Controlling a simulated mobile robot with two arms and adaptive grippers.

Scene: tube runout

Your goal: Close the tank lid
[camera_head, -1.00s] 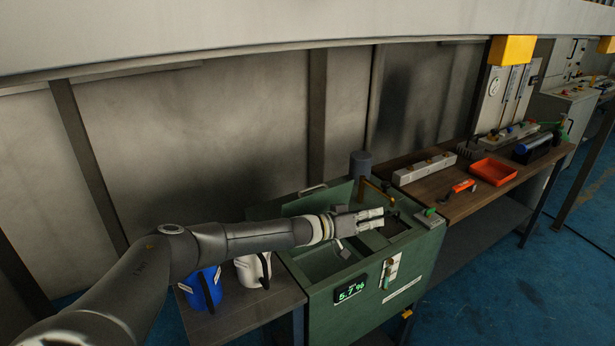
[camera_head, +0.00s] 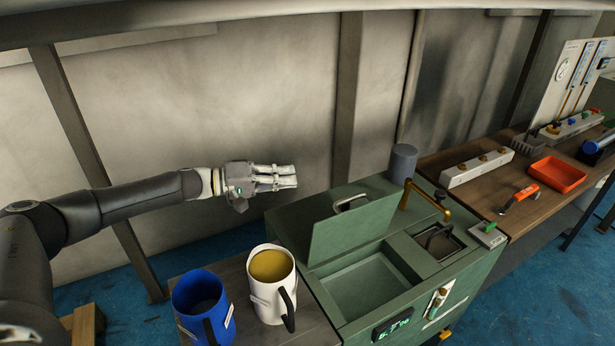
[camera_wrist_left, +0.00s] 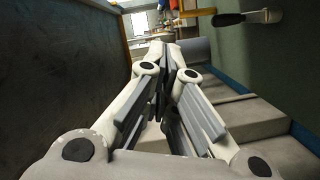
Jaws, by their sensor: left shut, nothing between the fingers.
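The green tank (camera_head: 330,289) stands at the lower middle of the head view. Its lid (camera_head: 355,232) is raised and tilted up on the far side of the open basin (camera_head: 366,286). A pale handle (camera_head: 350,202) shows at the lid's upper edge. My left gripper (camera_head: 294,176) is beyond and left of the lid, apart from it, with its fingers shut and empty, pointing right. The shut fingers also show in the left wrist view (camera_wrist_left: 170,60), with a dark handle at upper right. My right gripper is out of view.
A white jug (camera_head: 268,303) with yellowish contents and a blue jug (camera_head: 187,301) stand on a low table left of the tank. A brass tap (camera_head: 425,196) rises over the small sink. A wooden bench with an orange tray (camera_head: 557,174) is at right. The wall is behind.

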